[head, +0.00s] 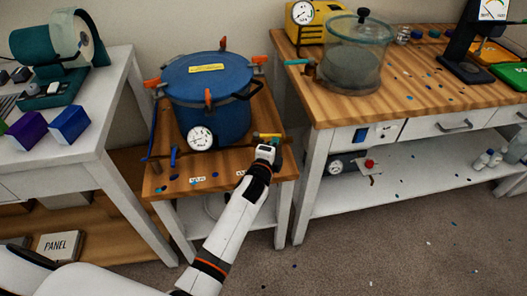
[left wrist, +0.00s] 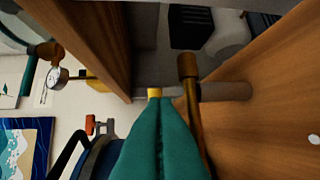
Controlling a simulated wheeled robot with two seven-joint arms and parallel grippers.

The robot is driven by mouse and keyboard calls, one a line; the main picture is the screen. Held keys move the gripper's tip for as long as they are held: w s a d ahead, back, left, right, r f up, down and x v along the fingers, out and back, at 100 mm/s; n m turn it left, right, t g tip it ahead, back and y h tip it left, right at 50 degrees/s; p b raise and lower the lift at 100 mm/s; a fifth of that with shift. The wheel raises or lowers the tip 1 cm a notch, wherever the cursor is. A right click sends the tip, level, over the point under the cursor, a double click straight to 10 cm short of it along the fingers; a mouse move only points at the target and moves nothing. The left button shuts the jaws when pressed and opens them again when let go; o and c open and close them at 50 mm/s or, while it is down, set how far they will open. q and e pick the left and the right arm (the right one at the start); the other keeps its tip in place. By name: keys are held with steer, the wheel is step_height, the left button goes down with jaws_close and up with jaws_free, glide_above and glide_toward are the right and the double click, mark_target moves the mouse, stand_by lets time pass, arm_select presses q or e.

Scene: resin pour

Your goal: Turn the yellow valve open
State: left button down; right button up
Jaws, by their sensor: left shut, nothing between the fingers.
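The yellow valve (head: 268,136) is a small yellow handle low on the right side of the blue pressure pot (head: 225,118). My left gripper (head: 266,150) is right at the valve, on its near side, and hides part of it. In the left wrist view its teal fingers (left wrist: 156,105) are shut together with nothing between them. A small yellow piece of the valve (left wrist: 154,92) shows just beyond the fingertips; I cannot tell whether they touch. A brass-coloured fitting (left wrist: 188,68) stands just right of the fingers. My right gripper is not in view.
The pot has orange clamps (head: 208,97) and a white gauge (head: 201,137), and stands on a low wooden-topped stand (head: 165,185). A workbench (head: 310,160) with a glass chamber (head: 351,62) is close on the right. A white table (head: 95,140) is on the left.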

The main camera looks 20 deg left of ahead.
arm_select(q)
steer(key=shift+w+d, duration=0.15)
steer(key=shift+w, duration=0.4)
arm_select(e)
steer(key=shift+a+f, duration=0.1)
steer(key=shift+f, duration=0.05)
arm_select(q)
steer(key=shift+w, duration=0.15)
steer(key=shift+f, duration=0.1)
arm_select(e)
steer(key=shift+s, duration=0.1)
